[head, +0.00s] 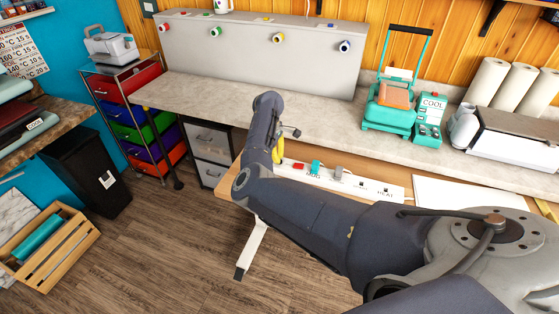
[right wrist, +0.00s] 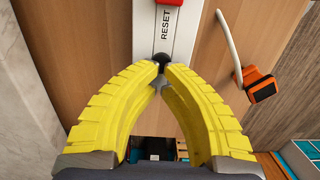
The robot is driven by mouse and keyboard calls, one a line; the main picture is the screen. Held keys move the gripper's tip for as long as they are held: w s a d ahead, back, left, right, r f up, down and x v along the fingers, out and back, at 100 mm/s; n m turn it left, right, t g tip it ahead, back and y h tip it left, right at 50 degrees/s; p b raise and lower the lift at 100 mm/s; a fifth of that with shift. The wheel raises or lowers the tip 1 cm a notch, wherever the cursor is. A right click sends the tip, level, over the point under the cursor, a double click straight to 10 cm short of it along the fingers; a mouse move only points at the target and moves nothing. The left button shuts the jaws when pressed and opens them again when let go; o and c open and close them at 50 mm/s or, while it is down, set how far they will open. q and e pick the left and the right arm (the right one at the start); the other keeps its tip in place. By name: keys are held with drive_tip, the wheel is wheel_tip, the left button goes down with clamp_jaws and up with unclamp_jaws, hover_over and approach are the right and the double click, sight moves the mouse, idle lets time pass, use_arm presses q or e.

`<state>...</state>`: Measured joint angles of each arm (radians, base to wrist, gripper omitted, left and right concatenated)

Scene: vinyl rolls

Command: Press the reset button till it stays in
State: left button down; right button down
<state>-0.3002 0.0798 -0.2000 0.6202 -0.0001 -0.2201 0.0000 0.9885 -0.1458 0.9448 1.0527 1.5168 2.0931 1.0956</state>
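A white panel strip (right wrist: 157,32) with the printed word RESET lies on the wooden desk in the right wrist view. A red button (right wrist: 170,3) is cut off at the top edge, beyond the label. A small black knob-like part (right wrist: 160,57) sits on the strip's near end. My right gripper (right wrist: 159,71) has yellow fingers with their tips together, right at the black part; contact cannot be told. In the head view the strip (head: 350,181) carries a red button (head: 299,166), a teal one (head: 316,167) and a grey one (head: 338,172). My right gripper (head: 278,152) is partly hidden by my arm there.
An orange-and-black tool (right wrist: 262,87) with a pale strap lies right of the strip. A grey counter (head: 220,97) runs behind, with a teal press (head: 393,105) on it. A drawer cart (head: 135,115) stands at left.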

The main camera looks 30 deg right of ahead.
drive_tip(key=shift+w+a+r, duration=0.35)
drive_tip(key=shift+w+a, duration=0.2)
drive_tip(key=shift+w, duration=0.2)
wheel_tip(320, 180, up, 12)
drive_tip(key=w, duration=0.1)
drive_tip(key=shift+a, duration=0.35)
